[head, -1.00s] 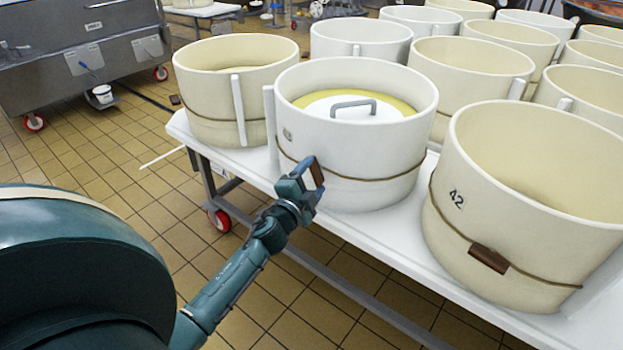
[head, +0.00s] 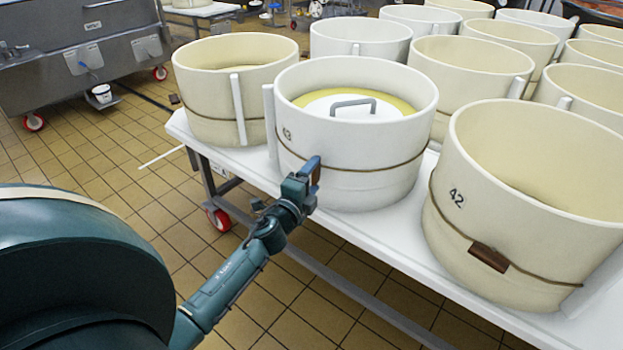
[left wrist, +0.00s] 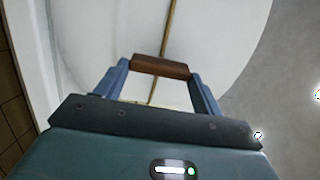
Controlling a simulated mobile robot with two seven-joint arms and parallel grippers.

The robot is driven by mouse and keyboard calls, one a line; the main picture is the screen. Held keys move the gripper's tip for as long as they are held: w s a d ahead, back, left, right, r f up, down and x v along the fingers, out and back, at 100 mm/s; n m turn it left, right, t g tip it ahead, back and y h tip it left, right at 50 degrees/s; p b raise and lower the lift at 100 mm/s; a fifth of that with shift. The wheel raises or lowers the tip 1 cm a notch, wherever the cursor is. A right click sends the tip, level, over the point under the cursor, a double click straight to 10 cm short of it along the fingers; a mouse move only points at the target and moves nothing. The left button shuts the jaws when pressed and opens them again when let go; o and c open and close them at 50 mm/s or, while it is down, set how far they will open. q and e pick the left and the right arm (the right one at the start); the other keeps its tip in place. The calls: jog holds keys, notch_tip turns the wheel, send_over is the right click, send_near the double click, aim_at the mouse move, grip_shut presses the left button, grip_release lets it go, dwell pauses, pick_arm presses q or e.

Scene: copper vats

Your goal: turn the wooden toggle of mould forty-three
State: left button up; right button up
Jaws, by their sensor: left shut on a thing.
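Mould forty-three (head: 350,170) is a white round mould at the table's front edge, marked 43. A lid with a grey handle (head: 353,103) lies in it, with a yellow rim around the lid. A brown cord (head: 385,174) runs around its wall. My left gripper (head: 314,170) is at the mould's front wall, shut on the brown wooden toggle (head: 316,177). In the left wrist view the toggle (left wrist: 161,67) lies crosswise between the two fingertips, across the cord (left wrist: 168,32). My right gripper is not in view.
Mould 42 (head: 535,215), with its own cord and wooden toggle (head: 488,257), stands to the right. Another mould (head: 215,95) stands close on the left. More moulds fill the back of the white table (head: 400,260). Tiled floor lies open in front.

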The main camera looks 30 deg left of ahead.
pick_arm(q)
jog(key=o, duration=1)
jog(key=s, duration=0.4)
jog(key=s+d, duration=0.1)
jog(key=s, duration=0.8)
jog(key=shift+s+d, duration=0.1)
jog(key=shift+d, duration=0.25)
